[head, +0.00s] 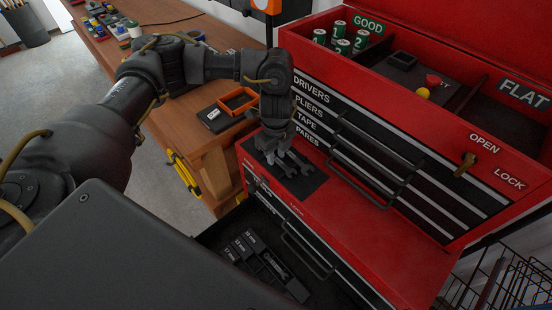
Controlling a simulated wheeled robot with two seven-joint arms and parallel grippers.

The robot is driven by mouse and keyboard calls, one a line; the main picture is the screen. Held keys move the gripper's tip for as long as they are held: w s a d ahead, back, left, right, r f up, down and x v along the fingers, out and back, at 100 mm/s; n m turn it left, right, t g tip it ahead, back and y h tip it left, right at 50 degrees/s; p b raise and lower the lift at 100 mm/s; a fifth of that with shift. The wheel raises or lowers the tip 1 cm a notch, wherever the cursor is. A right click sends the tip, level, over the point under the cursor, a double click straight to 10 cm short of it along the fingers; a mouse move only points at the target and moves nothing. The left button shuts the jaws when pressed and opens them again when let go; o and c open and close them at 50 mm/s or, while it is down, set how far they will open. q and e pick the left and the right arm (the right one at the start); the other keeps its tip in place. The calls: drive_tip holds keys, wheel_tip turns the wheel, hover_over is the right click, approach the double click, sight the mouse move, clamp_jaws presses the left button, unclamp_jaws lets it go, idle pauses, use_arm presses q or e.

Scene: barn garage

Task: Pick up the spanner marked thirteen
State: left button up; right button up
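Spanners (291,169) in grey metal lie on a black mat (309,184) on the red ledge of the tool chest. Their open jaws show, but no size marks on them can be read. My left gripper (275,149) points down right over the mat, at the spanners' far ends. Its fingertips are partly hidden, so I cannot tell whether it is open or shut, or whether it touches a spanner. An open drawer (218,240) below holds a dark tray with small white size labels and what looks like another spanner (275,266). My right gripper is out of view.
The red tool chest (410,225) has labelled drawers with bar handles and a brass latch (465,164). Green batteries (340,32) stand on top. An orange-rimmed tray (238,101) sits on the wooden bench (185,123). A wire basket (500,280) is at lower right.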

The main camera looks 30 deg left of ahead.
use_arm(q)
clamp_jaws()
drive_tip(key=shift+r, duration=0.1)
drive_tip(key=shift+w+r, duration=0.1)
drive_tip(key=shift+r, duration=0.45)
drive_tip(key=s+a+r+b, duration=0.1)
drive_tip(key=s+a+r, duration=0.2)
drive_tip(key=s+r, duration=0.3)
drive_tip(key=s+a+r+b, duration=0.2)
drive_tip(key=s+r, duration=0.3)
drive_tip(key=s, duration=0.2)
drive_tip(key=shift+a+r+b, duration=0.3)
drive_tip(key=shift+a+r, duration=0.05)
drive_tip(key=shift+a, duration=0.05)
